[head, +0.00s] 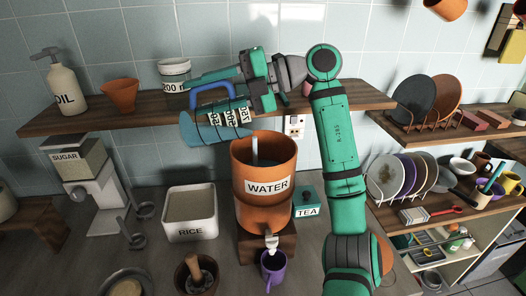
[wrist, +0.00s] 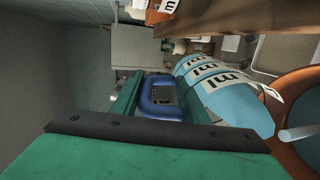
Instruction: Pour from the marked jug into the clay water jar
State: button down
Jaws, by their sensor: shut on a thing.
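The marked jug (head: 213,130) is light blue with white number labels and a dark blue handle. It is tipped onto its side, mouth toward the right, above the left rim of the clay water jar (head: 262,212). A pale strip, apparently a stream of liquid, runs down inside the orange-brown jar. My gripper (head: 198,84) is shut on the jug's handle from above. In the wrist view the handle shows between my green fingers (wrist: 160,97), with the jug (wrist: 225,90) to their right. The jar's rim (wrist: 280,85) is at the right edge. The jug's liquid level is hidden.
The jar stands on a wooden block with a purple mug (head: 273,270) under its tap. A rice bin (head: 190,213) stands left, a tea box (head: 308,203) right. A shelf (head: 110,118) behind holds an oil bottle (head: 65,88), clay pot (head: 120,94) and tin (head: 174,70).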

jog(key=shift+d+r+y, duration=0.35)
jog(key=shift+d+y, duration=0.05)
jog(key=shift+d, duration=0.25)
dwell(0.4)
jog(key=shift+d+y, duration=0.9)
dwell(0.5)
